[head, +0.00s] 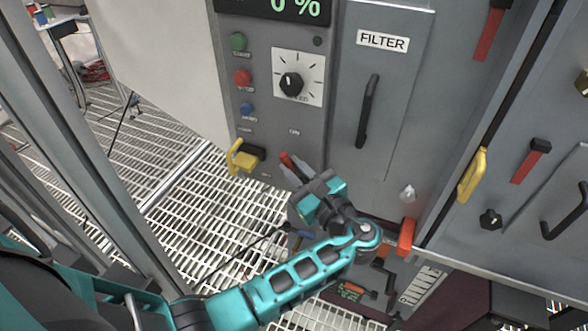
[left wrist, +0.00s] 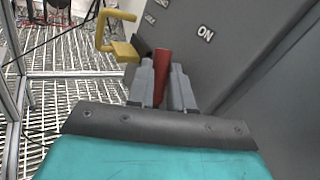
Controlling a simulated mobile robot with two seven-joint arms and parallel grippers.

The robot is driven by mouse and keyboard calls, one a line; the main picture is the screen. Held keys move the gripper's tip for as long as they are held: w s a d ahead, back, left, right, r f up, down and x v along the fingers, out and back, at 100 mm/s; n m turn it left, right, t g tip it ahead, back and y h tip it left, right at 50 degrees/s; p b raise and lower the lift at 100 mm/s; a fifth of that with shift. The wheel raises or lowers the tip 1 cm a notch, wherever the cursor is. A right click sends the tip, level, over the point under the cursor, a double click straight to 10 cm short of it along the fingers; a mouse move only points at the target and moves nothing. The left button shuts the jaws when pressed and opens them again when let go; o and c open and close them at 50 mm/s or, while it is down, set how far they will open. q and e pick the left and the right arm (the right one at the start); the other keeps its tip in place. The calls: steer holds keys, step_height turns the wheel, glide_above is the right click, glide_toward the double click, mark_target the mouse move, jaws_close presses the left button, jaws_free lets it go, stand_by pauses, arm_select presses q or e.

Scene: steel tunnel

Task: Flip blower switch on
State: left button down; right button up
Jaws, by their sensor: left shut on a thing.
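The blower switch is a red lever (head: 287,160) on the grey control panel (head: 262,120), below the word ON. My left gripper (head: 293,174) is at the lever, its fingers on either side of it. In the left wrist view the red lever (left wrist: 161,72) stands up between the two grey fingertips (left wrist: 162,88), and the gripper is shut on it. The lever's base is hidden behind the fingers. The ON label (left wrist: 205,33) is to the upper right of the lever there. My right gripper is not in view.
A yellow handle (head: 240,160) sticks out just left of the lever. Green, red and blue buttons and a dial (head: 291,84) are above. The FILTER door (head: 385,90) with a black handle is to the right. Grating floor (head: 180,210) lies open at left.

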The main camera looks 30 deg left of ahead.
arm_select(q)
steer(key=shift+d+m+t+y, duration=0.7)
steer(key=shift+d+m+y, duration=0.1)
steer(key=shift+y, duration=0.2)
steer(key=c, duration=1)
jaws_free()
